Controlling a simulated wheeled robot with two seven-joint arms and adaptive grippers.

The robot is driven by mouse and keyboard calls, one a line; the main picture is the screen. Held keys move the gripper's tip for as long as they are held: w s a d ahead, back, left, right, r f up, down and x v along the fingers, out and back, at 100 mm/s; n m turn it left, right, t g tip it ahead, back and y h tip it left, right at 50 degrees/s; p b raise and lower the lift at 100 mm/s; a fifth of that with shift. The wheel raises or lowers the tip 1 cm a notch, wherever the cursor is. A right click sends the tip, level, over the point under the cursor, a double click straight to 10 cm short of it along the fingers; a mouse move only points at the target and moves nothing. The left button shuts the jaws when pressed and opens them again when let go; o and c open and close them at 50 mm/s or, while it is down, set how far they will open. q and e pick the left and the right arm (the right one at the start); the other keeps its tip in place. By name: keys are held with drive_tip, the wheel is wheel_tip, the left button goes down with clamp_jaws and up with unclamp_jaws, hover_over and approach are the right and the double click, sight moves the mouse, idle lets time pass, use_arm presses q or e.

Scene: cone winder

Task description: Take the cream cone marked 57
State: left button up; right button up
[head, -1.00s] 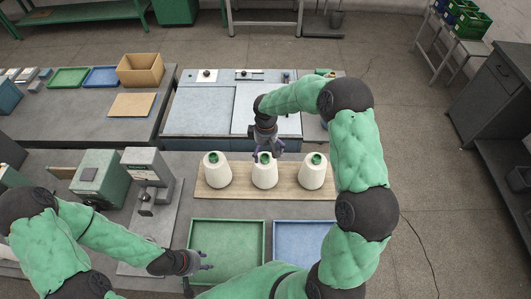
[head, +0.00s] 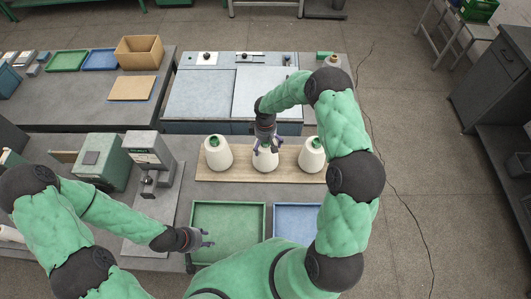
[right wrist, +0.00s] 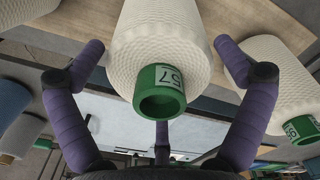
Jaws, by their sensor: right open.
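Three cream cones with green tops stand in a row on a wooden board (head: 205,173). The middle cone (head: 264,161) carries the mark 57 on its green core, which reads clearly in the right wrist view (right wrist: 160,92). My right gripper (head: 265,147) is open, its purple fingers spread around the upper part of this cone; I cannot tell whether they touch it. The left cone (head: 218,154) and the right cone (head: 312,155) stand apart to either side. My left gripper (head: 207,239) is over the left edge of the green tray (head: 235,204), empty; its fingers look apart.
A blue tray (head: 297,206) lies right of the green tray, partly behind my right arm. A grey-green machine (head: 150,150) stands left of the board. A cardboard box (head: 139,50) and a flat brown panel (head: 132,88) are on the back left table.

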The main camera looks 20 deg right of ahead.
drive_tip(key=shift+f, duration=0.65)
drive_tip(key=c, duration=0.9)
drive_tip(key=o, duration=0.9)
drive_tip(key=shift+r, duration=0.1)
